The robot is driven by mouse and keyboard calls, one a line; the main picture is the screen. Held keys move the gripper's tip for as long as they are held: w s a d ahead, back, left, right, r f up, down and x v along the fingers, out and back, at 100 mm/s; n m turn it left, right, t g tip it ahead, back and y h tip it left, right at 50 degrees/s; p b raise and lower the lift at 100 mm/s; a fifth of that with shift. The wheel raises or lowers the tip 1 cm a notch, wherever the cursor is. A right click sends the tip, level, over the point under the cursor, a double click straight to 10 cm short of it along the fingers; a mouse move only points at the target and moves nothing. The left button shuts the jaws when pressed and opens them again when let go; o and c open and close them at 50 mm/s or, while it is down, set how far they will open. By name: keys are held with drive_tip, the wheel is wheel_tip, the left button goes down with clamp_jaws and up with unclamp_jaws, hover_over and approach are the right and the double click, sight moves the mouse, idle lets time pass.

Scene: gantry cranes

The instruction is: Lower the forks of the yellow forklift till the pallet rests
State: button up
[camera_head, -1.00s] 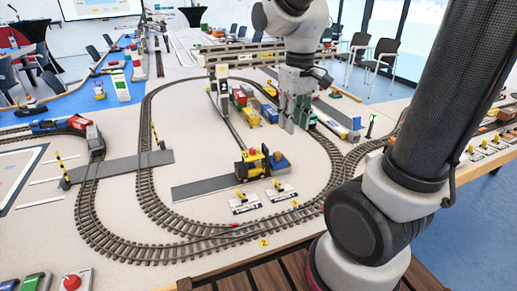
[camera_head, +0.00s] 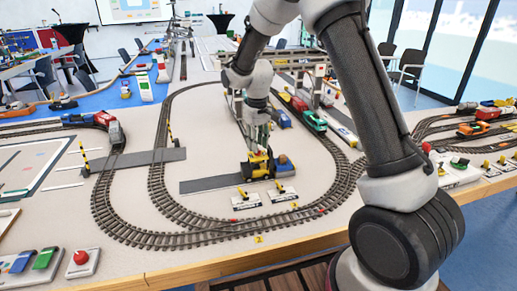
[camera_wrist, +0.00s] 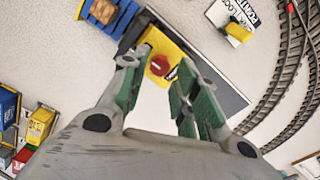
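The yellow forklift (camera_head: 257,164) stands at the right end of a dark grey strip, and in the wrist view its yellow body (camera_wrist: 168,45) with a red part on top (camera_wrist: 160,66) is below my gripper. The blue pallet (camera_head: 285,170) is at its right side with a brown load on it; in the wrist view the blue pallet (camera_wrist: 112,12) is at the top. Whether the pallet touches the table cannot be told. My gripper (camera_wrist: 159,70) is open, its green-padded fingers on either side of the red part. In the head view my gripper (camera_head: 258,139) is just above the forklift.
Two white plates with yellow levers (camera_head: 246,199) (camera_head: 282,192) lie in front of the forklift; one shows in the wrist view (camera_wrist: 236,28). Railway tracks (camera_head: 325,205) loop around it. A gantry crane (camera_head: 300,68) and colored wagons stand behind. A red button (camera_head: 82,258) is at front left.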

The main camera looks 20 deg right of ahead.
sight(256, 162)
drive_tip(key=shift+f, duration=1.2)
drive_tip(key=shift+c, duration=0.2)
clamp_jaws()
drive_tip(key=shift+n, duration=0.3)
drive_tip(key=n, duration=0.4)
drive_tip(key=shift+n, duration=0.3)
drive_tip(key=n, duration=0.5)
